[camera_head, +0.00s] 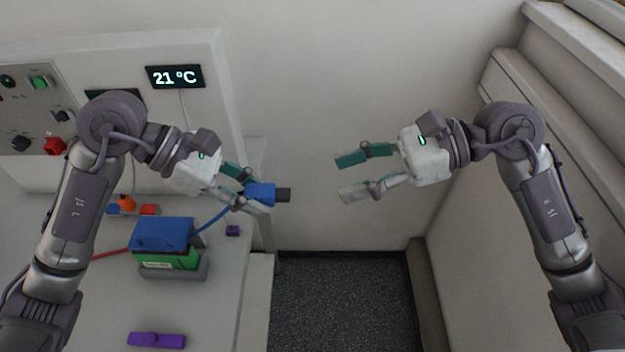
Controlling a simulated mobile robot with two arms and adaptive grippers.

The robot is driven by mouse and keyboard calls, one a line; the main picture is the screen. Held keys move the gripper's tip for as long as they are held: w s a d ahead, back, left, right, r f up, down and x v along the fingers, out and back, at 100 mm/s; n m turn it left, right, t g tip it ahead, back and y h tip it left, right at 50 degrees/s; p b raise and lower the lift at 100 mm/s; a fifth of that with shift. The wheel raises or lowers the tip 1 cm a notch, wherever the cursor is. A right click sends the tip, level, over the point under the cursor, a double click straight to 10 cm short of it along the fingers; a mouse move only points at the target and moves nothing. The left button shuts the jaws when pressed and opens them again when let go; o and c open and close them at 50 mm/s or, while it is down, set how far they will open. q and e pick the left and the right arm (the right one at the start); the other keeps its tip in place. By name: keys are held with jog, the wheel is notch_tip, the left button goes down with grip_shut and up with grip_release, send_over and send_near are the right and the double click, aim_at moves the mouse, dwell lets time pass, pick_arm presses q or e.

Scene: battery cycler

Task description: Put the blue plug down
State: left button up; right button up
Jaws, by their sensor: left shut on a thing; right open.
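The blue plug (262,193) has a dark tip pointing right. My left gripper (250,192) is shut on it and holds it near the right edge of the white table (215,305). A blue cable (209,221) runs from the plug down-left toward the battery, a green block (168,258) with a blue top (163,233) in a grey holder. My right gripper (350,176) is open and empty, to the right of the plug, with its fingers pointing left. The fingers of my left gripper hide part of the plug.
A purple bar (156,340) lies at the table's front and a small purple block (232,230) near its right edge. Orange, red and blue parts (127,204) sit behind the battery. A control panel (38,108) and a 21 °C display (175,77) stand at the back left.

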aim_at(289, 192)
jog(key=x, duration=0.9)
jog(key=shift+a, duration=0.25)
grip_shut()
pick_arm(q)
jog(key=o, duration=0.9)
jog(key=shift+o, duration=0.2)
